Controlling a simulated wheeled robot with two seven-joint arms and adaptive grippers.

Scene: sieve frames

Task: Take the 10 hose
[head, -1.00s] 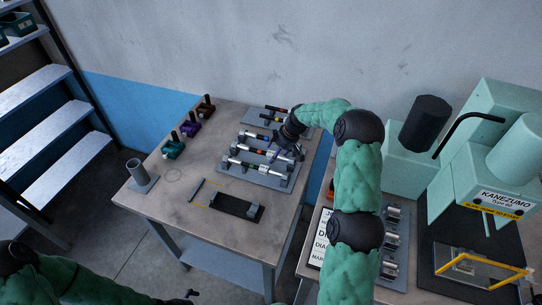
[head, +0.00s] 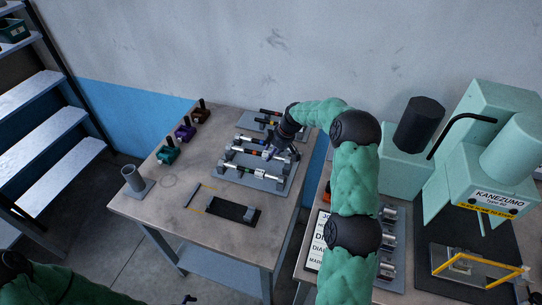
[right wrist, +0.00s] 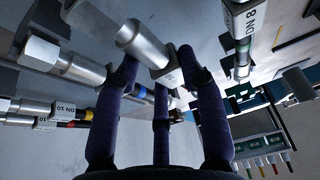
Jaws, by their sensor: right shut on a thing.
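My right gripper (head: 288,150) reaches down over the right part of the grey rack (head: 228,172) on the left table. In the right wrist view its dark fingers (right wrist: 160,75) are shut around a silver hose fitting (right wrist: 147,45) with a white label, mostly hidden by the fingers. Several hoses with silver ends and coloured bands lie in the rack, such as the front hose (head: 240,167). Hoses labelled DN 10 (right wrist: 63,108) show at left in the right wrist view, and one labelled DN 8 (right wrist: 245,20) at upper right. My left arm shows at lower left; its gripper's state is unclear.
A second rack with hoses (head: 245,119) stands behind. Green (head: 167,155), purple (head: 185,132) and brown (head: 201,114) blocks line the left edge. A green machine (head: 490,180) stands right.

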